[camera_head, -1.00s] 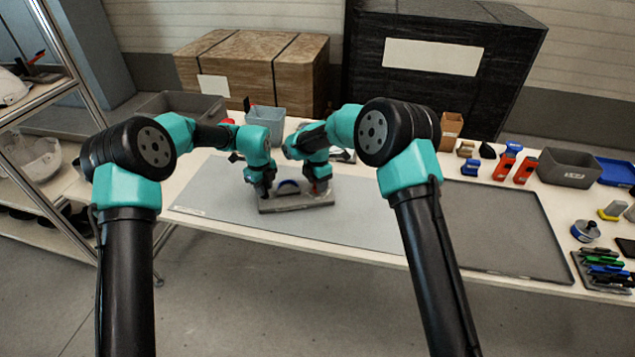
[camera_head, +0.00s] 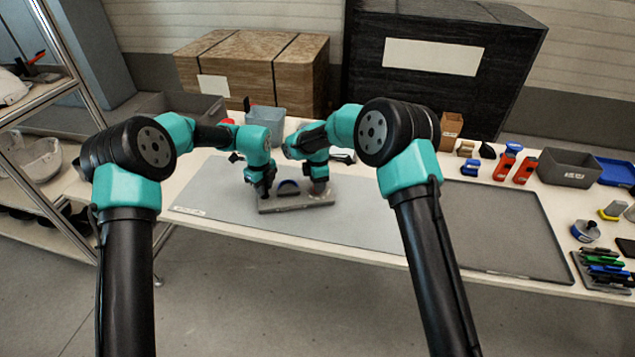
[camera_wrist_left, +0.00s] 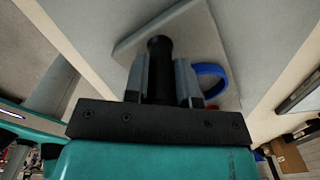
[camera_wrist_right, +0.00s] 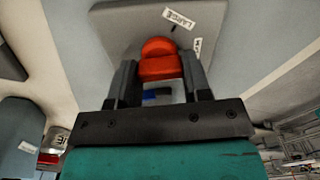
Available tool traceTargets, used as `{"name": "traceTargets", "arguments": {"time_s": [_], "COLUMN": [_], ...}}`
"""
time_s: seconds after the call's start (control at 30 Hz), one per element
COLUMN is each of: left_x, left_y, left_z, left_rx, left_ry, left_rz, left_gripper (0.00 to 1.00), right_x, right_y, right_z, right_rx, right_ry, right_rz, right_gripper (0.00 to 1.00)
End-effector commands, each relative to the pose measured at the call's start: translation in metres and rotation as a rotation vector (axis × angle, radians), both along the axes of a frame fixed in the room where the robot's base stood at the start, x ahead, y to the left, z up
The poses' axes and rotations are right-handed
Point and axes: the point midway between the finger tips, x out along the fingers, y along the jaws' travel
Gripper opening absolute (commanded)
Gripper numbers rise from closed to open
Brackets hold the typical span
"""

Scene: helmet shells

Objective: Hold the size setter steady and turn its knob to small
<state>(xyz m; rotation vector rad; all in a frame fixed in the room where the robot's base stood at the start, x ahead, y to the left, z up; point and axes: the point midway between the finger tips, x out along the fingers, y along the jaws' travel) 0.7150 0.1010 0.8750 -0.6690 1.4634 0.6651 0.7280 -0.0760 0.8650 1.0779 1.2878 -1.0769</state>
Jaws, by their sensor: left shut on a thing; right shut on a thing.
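The size setter (camera_head: 297,203) is a flat grey plate on the grey mat, with a blue arched band (camera_head: 288,187) standing on it. In the left wrist view its black upright handle (camera_wrist_left: 159,50) is between the fingers of my left gripper (camera_wrist_left: 162,80), which is shut on it. My right gripper (camera_wrist_right: 160,80) is shut on the red knob (camera_wrist_right: 158,58) at the plate's other end. A white label reading LARGE (camera_wrist_right: 179,18) lies beyond the knob. A second label (camera_wrist_right: 197,46) beside it is partly hidden by a finger.
A dark tray (camera_head: 490,230) lies to the right. A blue-grey bin (camera_head: 266,120) stands behind my arms.

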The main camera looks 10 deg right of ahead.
Motion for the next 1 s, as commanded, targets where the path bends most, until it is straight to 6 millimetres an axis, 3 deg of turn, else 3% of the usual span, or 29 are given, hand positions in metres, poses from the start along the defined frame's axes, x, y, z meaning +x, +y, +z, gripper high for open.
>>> {"name": "traceTargets", "arguments": {"time_s": [1.0], "left_x": [-0.0001], "left_y": [-0.0001], "left_z": [-0.0002], "left_rx": [0.0], "left_ry": [0.0], "left_rz": [-0.001], "left_gripper": [0.0], "right_x": [0.0013], "right_y": [-0.0004], "right_z": [0.0002], "right_rx": [0.001], "right_ry": [-0.001], "right_rz": [-0.942], "right_gripper": [0.21]}}
